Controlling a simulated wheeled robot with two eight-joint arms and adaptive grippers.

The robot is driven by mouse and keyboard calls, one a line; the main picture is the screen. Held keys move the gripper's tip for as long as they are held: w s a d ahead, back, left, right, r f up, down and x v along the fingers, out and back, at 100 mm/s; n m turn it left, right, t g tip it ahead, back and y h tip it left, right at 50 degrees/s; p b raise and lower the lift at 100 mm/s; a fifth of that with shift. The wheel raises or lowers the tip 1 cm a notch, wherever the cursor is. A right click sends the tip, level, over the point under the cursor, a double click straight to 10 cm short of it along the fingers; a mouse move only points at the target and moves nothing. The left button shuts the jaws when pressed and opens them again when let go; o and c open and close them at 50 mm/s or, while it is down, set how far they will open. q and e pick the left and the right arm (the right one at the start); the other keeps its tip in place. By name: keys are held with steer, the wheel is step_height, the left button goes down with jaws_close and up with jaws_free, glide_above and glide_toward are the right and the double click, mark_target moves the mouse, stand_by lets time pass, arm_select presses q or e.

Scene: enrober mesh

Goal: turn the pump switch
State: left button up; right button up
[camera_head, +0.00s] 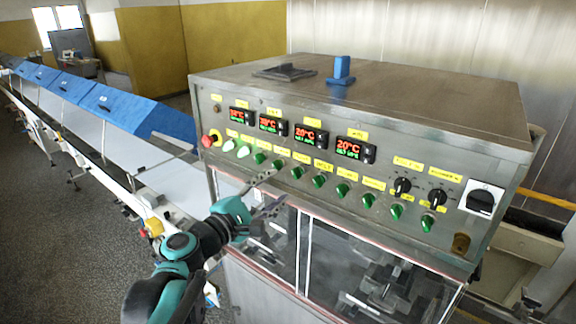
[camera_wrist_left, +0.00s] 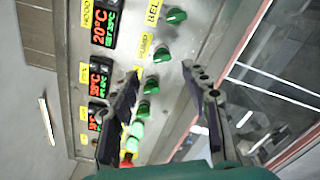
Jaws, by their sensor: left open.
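The pump switch is a green knob (camera_wrist_left: 162,55) beside a yellow label reading PUMP in the left wrist view. By its place in the row it appears to be the green knob (camera_head: 297,173) near the middle of the panel in the head view. My left gripper (camera_head: 272,190) is open and empty in front of the panel, just left of and below that knob. In the left wrist view the two spread fingers (camera_wrist_left: 162,77) point toward the knob, which lies beyond the tips. No contact is visible. My right gripper is not in view.
The steel control box (camera_head: 470,115) carries several green knobs, temperature displays (camera_head: 355,149), black selectors (camera_head: 402,187) and a red button (camera_head: 208,138). Two knobs (camera_head: 236,149) glow bright. Glass doors (camera_head: 330,250) lie below. A conveyor with blue covers (camera_head: 120,105) runs left.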

mark_target(295, 175)
arm_select(q)
steer(key=x, duration=0.7)
steer(key=shift+d+f, duration=0.1)
steer(key=shift+d, duration=0.1)
jaws_close()
